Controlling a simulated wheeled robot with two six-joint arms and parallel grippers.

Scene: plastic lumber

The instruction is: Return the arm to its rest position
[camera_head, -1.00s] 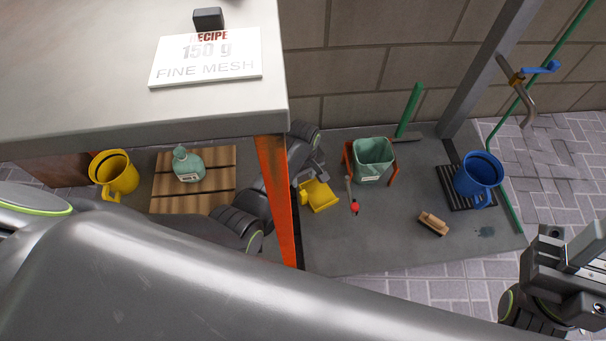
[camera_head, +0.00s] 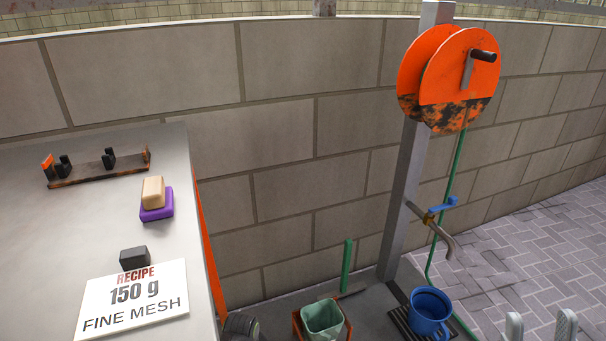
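My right gripper (camera_head: 540,318) shows at the bottom right edge. Its two pale grey fingers point up and stand apart with nothing visible between them; the rest of it is cut off by the frame. A dark rounded piece at the bottom edge, beside the table's orange leg, looks like part of my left arm. My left gripper is not in view, so what it holds, if anything, is hidden.
The grey table (camera_head: 60,235) at left bears a recipe card (camera_head: 132,299), black block (camera_head: 134,258), soap-like block on a purple base (camera_head: 157,205) and dark rack (camera_head: 97,168). A post with an orange reel (camera_head: 445,75) and tap (camera_head: 440,235) stands above a blue mug (camera_head: 429,312). A green bucket (camera_head: 322,319) is nearby.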

